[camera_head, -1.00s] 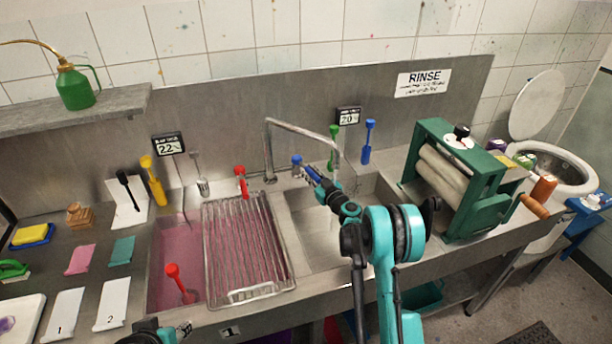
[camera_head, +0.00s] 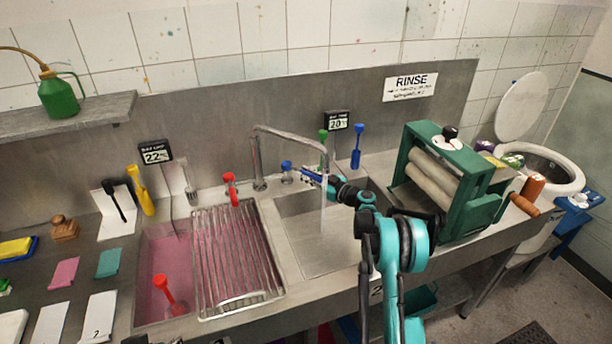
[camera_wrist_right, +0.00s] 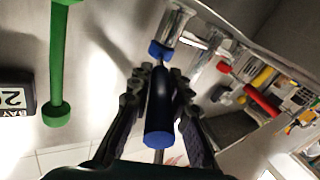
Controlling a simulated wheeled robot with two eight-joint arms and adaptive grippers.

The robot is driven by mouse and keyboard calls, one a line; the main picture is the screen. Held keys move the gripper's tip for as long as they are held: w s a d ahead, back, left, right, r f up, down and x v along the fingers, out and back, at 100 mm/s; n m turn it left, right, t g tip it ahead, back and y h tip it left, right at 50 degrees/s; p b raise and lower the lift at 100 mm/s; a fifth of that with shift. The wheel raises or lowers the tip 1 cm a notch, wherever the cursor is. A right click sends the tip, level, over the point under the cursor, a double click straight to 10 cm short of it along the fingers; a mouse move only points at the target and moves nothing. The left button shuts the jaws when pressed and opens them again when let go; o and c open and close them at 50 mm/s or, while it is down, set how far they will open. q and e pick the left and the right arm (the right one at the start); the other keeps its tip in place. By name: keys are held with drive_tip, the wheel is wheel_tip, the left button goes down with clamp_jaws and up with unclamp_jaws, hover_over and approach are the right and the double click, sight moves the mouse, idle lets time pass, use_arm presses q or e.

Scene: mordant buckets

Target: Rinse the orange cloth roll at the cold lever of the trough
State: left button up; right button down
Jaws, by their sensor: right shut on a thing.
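My right gripper (camera_head: 316,178) reaches over the trough basin (camera_head: 300,240) from the front. In the right wrist view its fingers (camera_wrist_right: 160,105) are shut around the dark blue cold lever (camera_wrist_right: 158,112), whose bright blue end faces the camera. The lever's blue hub (camera_head: 287,166) shows at the back of the trough, beside the tap (camera_head: 260,160). A pale stream of water (camera_head: 323,205) falls from the spout into the basin.
The green mangle (camera_head: 420,148) stands close right of the basin. A wire rack (camera_head: 235,260) lies left of it, over the pink bath (camera_head: 165,260). A red lever (camera_head: 231,190) stands behind the rack.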

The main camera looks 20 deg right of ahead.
drive_tip(key=c, duration=1.4)
unclamp_jaws()
drive_tip(key=shift+s, duration=0.1)
drive_tip(key=v, duration=1.1)
drive_tip(key=shift+s+d, duration=0.25)
drive_tip(key=shift+s, duration=0.1)
drive_tip(key=shift+f, duration=0.15)
